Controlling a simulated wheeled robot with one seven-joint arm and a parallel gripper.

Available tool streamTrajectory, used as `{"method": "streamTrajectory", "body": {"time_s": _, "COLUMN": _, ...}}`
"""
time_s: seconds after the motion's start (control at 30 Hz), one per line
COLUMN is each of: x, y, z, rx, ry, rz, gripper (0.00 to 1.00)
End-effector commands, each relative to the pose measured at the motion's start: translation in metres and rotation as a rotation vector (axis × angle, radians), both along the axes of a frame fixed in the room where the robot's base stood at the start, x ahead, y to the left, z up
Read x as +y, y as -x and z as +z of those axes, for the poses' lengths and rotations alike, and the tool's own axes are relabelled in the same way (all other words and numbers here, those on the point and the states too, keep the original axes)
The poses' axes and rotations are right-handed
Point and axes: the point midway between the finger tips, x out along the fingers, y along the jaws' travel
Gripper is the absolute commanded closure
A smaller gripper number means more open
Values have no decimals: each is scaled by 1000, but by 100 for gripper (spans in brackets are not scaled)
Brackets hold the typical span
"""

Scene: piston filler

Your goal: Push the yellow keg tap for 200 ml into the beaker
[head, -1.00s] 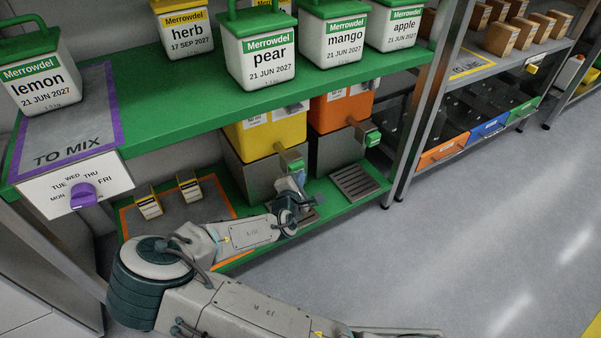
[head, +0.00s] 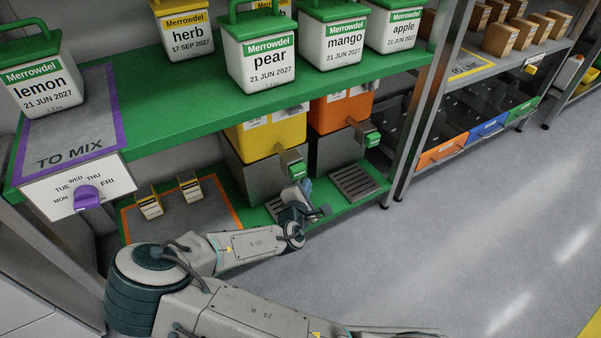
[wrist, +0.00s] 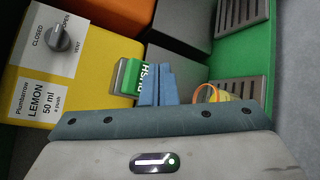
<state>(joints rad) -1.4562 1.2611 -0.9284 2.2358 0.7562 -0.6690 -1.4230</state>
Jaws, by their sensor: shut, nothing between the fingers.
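The yellow keg (head: 272,137) stands on the lower green shelf in the head view. In the wrist view the yellow keg (wrist: 95,75) bears a label reading LEMON, 50 ml a push. Its tap has a green PUSH face (wrist: 131,77), also seen in the head view (head: 297,169). My gripper (wrist: 158,70) is shut and empty, its blue fingers just beside the PUSH face; contact cannot be told. A round orange-yellow rim (wrist: 207,92), possibly the beaker, shows partly behind my gripper body. I cannot tell its fill level.
An orange keg (head: 340,110) with its own green tap stands right of the yellow one, above a drip grate (head: 354,182). A knob (wrist: 63,38) marked closed, open and vent is on the yellow keg. The upper shelf (head: 190,115) overhangs; open floor lies right.

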Motion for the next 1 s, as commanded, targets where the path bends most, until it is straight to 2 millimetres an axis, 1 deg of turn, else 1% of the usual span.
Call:
{"method": "streamTrajectory", "body": {"time_s": 0.2, "x": -13, "y": 19, "z": 1, "rx": 2, "ry": 1, "rz": -1, "gripper": 100}}
{"method": "streamTrajectory", "body": {"time_s": 0.4, "x": -20, "y": 30, "z": 1, "rx": 1, "ry": 0, "rz": -1, "gripper": 100}}
{"method": "streamTrajectory", "body": {"time_s": 1.0, "x": -20, "y": 30, "z": 0, "rx": 1, "ry": -1, "rz": -1, "gripper": 100}}
